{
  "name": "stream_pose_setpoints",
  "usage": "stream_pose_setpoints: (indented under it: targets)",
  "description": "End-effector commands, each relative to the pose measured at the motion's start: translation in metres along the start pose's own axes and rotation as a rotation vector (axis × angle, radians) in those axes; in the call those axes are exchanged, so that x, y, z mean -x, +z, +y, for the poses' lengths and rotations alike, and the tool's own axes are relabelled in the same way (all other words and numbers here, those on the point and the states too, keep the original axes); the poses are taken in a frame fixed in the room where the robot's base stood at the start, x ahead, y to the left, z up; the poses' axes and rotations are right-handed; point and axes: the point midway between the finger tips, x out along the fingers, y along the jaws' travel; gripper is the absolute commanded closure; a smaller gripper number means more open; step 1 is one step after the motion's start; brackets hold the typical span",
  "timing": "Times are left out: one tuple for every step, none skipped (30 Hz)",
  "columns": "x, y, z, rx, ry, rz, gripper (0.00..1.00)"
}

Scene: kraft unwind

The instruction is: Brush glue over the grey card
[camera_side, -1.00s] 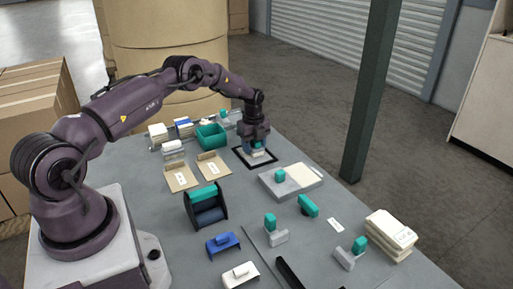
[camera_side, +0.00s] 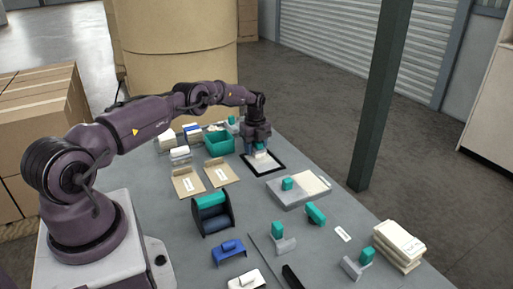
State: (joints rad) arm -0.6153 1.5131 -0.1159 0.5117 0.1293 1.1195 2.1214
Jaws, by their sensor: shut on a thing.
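My gripper (camera_side: 259,146) is at the far part of the table, pointing down and shut on a brush (camera_side: 261,154). The brush shows a teal handle and a pale lower part. It is over a pale, light-grey card (camera_side: 264,167) framed by a black border (camera_side: 281,171). The brush's lower end looks at or just above the card; I cannot tell whether it touches. The gripper and brush hide the far part of the card. Any glue on it is too small to make out.
A teal bin (camera_side: 219,146) stands left of the card. Two tan envelopes (camera_side: 221,174) lie nearer. A grey tray (camera_side: 297,196) with a teal-handled block is to the right. A black holder (camera_side: 211,222) and stacked packets (camera_side: 399,243) stand nearer. A dark post (camera_side: 378,100) rises behind the table.

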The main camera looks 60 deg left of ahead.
Motion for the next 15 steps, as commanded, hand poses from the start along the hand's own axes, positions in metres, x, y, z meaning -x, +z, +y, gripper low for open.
stream_pose_setpoints:
  targets:
    - [-0.001,0.002,0.000,0.000,-0.003,-0.002,0.88]
    - [-0.001,0.002,0.000,0.000,-0.002,-0.002,0.88]
    - [-0.002,0.003,0.000,0.000,-0.002,-0.002,0.88]
    - [-0.001,0.004,0.000,0.000,-0.002,-0.002,0.88]
    - [-0.001,0.004,0.000,0.000,-0.002,-0.002,0.88]
    - [-0.001,0.005,0.000,0.000,-0.001,-0.002,0.88]
    - [-0.001,0.006,0.000,0.000,-0.001,-0.002,0.88]
    - [0.000,0.006,0.000,-0.001,-0.001,-0.003,0.88]
    - [0.000,0.005,0.000,-0.001,0.000,-0.002,0.88]
    - [0.000,0.004,0.000,-0.002,0.001,-0.002,0.88]
    - [0.001,0.002,0.000,-0.002,0.000,-0.002,0.88]
    - [0.001,0.000,0.000,-0.002,0.000,-0.002,0.88]
    - [0.001,-0.003,0.000,-0.003,0.001,-0.001,0.88]
    - [0.001,-0.005,0.000,-0.003,0.000,-0.001,0.88]
    - [0.001,-0.008,0.000,-0.003,0.000,-0.001,0.88]
